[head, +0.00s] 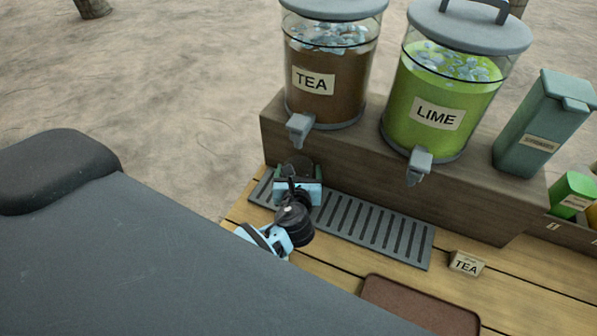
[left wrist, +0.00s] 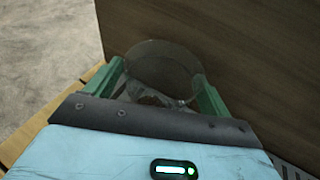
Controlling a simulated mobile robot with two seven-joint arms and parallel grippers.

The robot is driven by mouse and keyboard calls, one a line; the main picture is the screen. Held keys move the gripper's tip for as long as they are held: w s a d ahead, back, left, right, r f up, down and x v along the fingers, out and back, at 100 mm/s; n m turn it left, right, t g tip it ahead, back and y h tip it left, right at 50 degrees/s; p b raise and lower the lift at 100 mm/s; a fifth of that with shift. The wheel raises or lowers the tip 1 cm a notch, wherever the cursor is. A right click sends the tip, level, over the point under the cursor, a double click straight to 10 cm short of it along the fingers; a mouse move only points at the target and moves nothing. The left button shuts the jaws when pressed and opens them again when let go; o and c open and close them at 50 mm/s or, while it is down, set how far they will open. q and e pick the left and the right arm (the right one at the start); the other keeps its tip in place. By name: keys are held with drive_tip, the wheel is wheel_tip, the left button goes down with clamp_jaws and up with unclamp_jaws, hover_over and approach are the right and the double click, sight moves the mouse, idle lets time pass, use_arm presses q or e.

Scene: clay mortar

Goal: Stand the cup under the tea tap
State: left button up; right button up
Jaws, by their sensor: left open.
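The clear cup (left wrist: 160,72) shows in the left wrist view between the two green fingers of my left gripper (left wrist: 163,88). The jaws are open around it, and I cannot tell whether either finger touches it. In the head view my left gripper (head: 298,172) is low in front of the wooden riser, at the left end of the drip tray, below the tea tap (head: 299,126). The cup is mostly hidden by the gripper there. The tap is on the brown TEA dispenser (head: 330,90). My right gripper is not in view.
The slatted drip tray (head: 375,226) runs along the riser (head: 440,190). The green LIME dispenser (head: 440,105) with its tap stands to the right. A small TEA card (head: 466,263) and a brown tray (head: 425,308) are on the wooden counter. A grey-green container (head: 540,125) stands far right.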

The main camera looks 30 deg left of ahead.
use_arm(q)
drive_tip(key=shift+r, duration=0.1)
drive_tip(key=shift+s+r, duration=0.1)
drive_tip(key=shift+r, duration=0.1)
drive_tip(key=v, duration=1.1)
drive_tip(key=shift+s+d+p, duration=0.2)
drive_tip(key=shift+s+p, duration=0.1)
drive_tip(key=shift+p, duration=0.1)
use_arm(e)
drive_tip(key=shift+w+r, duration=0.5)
